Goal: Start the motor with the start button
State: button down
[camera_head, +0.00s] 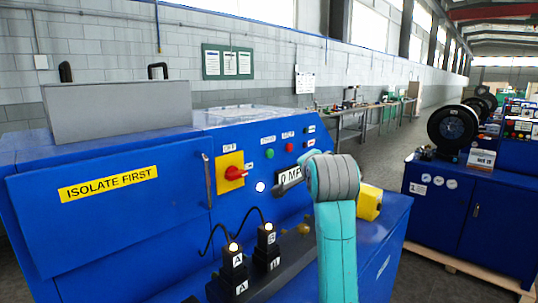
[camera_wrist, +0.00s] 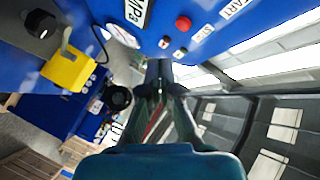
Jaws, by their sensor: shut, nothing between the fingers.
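The blue machine panel carries a green button (camera_head: 270,153), with a small white label above it that is too small to read. Right of it sits a red button (camera_head: 289,147). In the wrist view the red button (camera_wrist: 183,22) shows at the top, with a white label reading START (camera_wrist: 235,8) to its right; the green button is not in that view. My gripper (camera_wrist: 159,72) is shut and empty, in front of the panel's lower edge as that view shows it. In the head view my wrist hides most of it. I cannot tell its exact gap to the panel.
A red rotary switch on a yellow plate (camera_head: 229,174) is left of the buttons. Below stand black plugs (camera_head: 235,268) with cables. A yellow box (camera_head: 369,203) sits right of my wrist. A second blue machine (camera_head: 470,215) stands at the right across an aisle.

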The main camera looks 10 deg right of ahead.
jog(key=w+a, duration=0.5)
jog(key=w, duration=0.2)
dwell(0.5)
jog(key=shift+w+a, duration=0.15)
dwell(1.2)
jog(key=shift+w+a, duration=0.2)
jog(key=shift+w, duration=0.05)
jog(key=shift+w+a, duration=0.3)
jog(key=shift+w, duration=0.1)
dwell(1.0)
jog(key=shift+s+d, duration=0.55)
jog(key=shift+s, duration=0.2)
dwell(0.3)
jog(key=shift+s+d, duration=0.75)
jog(key=shift+s, duration=0.25)
jog(key=shift+s+d, duration=0.7)
jog(key=shift+s, duration=0.3)
